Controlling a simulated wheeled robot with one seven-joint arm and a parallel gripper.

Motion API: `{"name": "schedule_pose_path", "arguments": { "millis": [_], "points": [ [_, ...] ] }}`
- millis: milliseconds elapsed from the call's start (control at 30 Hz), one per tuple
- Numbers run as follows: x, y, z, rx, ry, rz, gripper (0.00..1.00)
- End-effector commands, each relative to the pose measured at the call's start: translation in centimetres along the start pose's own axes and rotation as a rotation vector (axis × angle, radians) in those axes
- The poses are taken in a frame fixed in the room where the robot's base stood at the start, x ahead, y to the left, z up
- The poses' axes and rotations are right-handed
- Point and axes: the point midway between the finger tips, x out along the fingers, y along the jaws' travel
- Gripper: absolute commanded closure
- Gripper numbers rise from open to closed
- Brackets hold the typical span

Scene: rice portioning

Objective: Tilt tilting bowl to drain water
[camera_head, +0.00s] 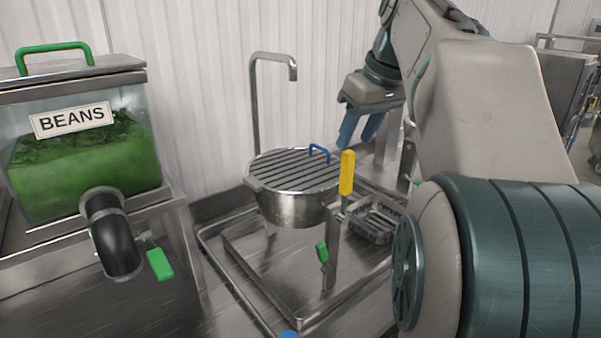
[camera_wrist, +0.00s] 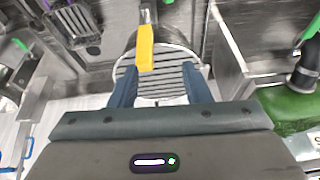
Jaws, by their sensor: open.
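The tilting bowl (camera_head: 290,207) is a round steel pot with a slatted lid (camera_head: 285,170) on top, standing level on a frame. A yellow lever (camera_head: 347,172) stands upright at the bowl's right side. In the wrist view the yellow lever (camera_wrist: 146,47) lies over the slatted lid (camera_wrist: 165,80). My gripper (camera_head: 359,128) is above and behind the lever in the head view, fingers pointing down. In the wrist view my gripper (camera_wrist: 160,88) has its blue fingers apart with nothing held between them. I cannot see any water.
A clear bin of green beans (camera_head: 85,160) with a black spout (camera_head: 112,235) and green valve handle (camera_head: 159,264) stands at the left. A tall faucet (camera_head: 256,100) rises behind the bowl. A steel tray (camera_head: 250,285) lies under the bowl, and a wire basket (camera_head: 377,224) sits right of it.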

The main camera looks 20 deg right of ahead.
Motion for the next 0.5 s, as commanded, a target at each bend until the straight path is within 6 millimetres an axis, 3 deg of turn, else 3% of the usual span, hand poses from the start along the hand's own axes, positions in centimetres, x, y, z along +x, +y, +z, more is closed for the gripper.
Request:
{"name": "schedule_pose_path", "arguments": {
  "millis": [100, 267, 500],
  "points": [
    [-1.1, 1.8, -0.3, -0.035, 0.012, -0.005, 0.56],
    [-1.8, 2.6, -0.5, -0.062, 0.019, -0.01, 0.56],
    [1.1, 2.6, -0.5, -0.065, 0.018, -0.013, 0.56]
  ]
}}
